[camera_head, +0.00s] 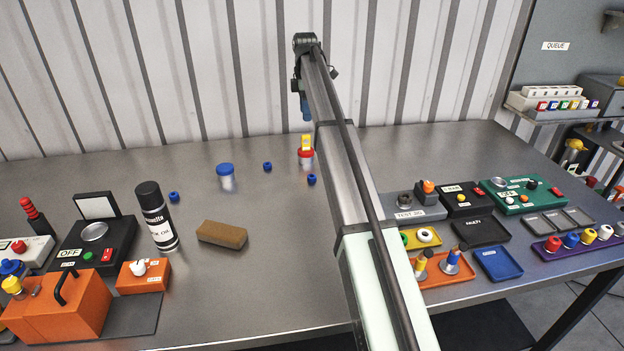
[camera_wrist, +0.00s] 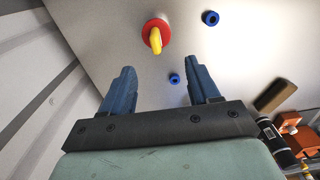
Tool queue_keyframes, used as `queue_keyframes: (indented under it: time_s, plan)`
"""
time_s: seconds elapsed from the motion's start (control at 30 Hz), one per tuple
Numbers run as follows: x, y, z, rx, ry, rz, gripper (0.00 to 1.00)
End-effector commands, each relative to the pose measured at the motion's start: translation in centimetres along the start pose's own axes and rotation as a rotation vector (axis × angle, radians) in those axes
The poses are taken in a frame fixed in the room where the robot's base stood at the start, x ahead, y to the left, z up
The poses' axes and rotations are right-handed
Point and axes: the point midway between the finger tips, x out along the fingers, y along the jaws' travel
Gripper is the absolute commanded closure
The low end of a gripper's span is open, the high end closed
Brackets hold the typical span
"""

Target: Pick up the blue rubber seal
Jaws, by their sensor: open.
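Three small blue ring-like seals lie on the metal bench. One seal (camera_head: 174,197) is at the left by the black spray can, one (camera_head: 267,167) is in the middle, and one (camera_head: 312,179) is beside my arm. In the wrist view, the middle seal (camera_wrist: 174,78) appears between my finger lines, closer to the right finger. The seal by my arm (camera_wrist: 210,18) appears farther up. My gripper (camera_head: 306,110) hangs above the back of the bench, partly hidden by the arm. Its blue fingers (camera_wrist: 160,80) are spread and empty.
A red-lidded jar with a yellow piece on top (camera_head: 306,155) stands near the right seal. A blue-lidded jar (camera_head: 226,177) stands left of the middle seal. A brown block (camera_head: 222,235) and black spray can (camera_head: 156,216) are nearer. The corrugated wall (camera_head: 220,70) rises behind.

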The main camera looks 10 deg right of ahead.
Motion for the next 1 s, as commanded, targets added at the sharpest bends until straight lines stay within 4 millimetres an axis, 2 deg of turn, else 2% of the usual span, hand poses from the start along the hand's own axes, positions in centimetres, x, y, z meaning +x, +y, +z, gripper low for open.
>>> queue_keyframes:
  time_s: [0.03,0.2,0.33,0.57,1.0]
  plan:
    - [0.7,-2.0,0.1,0.032,0.000,-0.001,0.39]
    - [2.6,-7.7,0.3,0.192,0.000,0.000,0.39]
    - [3.5,-10.2,0.4,0.281,0.000,0.000,0.39]
    - [4.9,-10.6,0.4,0.313,0.000,0.000,0.39]
    - [11.6,-10.6,0.4,0.310,0.000,-0.001,0.39]
